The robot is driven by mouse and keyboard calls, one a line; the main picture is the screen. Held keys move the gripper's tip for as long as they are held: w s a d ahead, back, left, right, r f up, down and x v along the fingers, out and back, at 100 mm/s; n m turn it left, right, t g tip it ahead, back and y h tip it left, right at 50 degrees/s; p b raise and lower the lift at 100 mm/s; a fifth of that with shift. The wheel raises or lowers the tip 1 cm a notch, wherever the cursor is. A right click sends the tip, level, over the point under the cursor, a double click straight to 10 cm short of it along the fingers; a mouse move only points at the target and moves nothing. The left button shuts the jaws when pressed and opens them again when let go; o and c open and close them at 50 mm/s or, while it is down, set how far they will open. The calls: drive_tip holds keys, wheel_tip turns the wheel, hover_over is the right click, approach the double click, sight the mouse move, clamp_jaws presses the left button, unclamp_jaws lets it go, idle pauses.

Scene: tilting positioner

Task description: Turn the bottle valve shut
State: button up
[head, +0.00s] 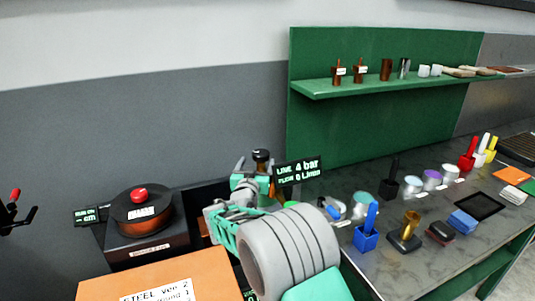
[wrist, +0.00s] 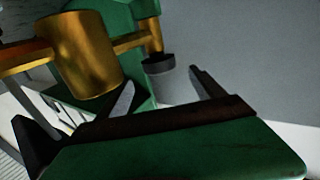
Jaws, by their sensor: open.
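A bottle valve with a dark round knob (head: 262,155) shows in the head view, just beyond my gripper, partly hidden by my arm. In the wrist view a brass valve body (wrist: 88,55) with a side pipe fills the upper left, and a small dark grey cylinder (wrist: 158,64) sits at the pipe's right end. My gripper (head: 254,164) is open at the valve in the head view; the fingers also show in the wrist view (wrist: 115,100). I see nothing held between them. I cannot tell whether a finger touches the valve.
A pressure and flow display (head: 298,172) stands right of the valve. A black box with a red knob (head: 139,195) is at left, behind an orange-brown box (head: 165,278). Small holders and jars crowd the bench (head: 385,270) at right. A green shelf (head: 400,86) hangs behind.

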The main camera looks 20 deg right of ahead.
sight(262, 149)
drive_tip(key=p+x, duration=0.3)
drive_tip(key=x, duration=0.5)
drive_tip(key=shift+s, duration=0.1)
drive_tip(key=shift+c, duration=0.6)
drive_tip(key=c, duration=1.3)
drive_tip(key=shift+o, duration=0.2)
drive_tip(key=shift+f, duration=0.1)
drive_tip(key=shift+f+b, duration=0.1)
drive_tip(key=shift+b, duration=0.4)
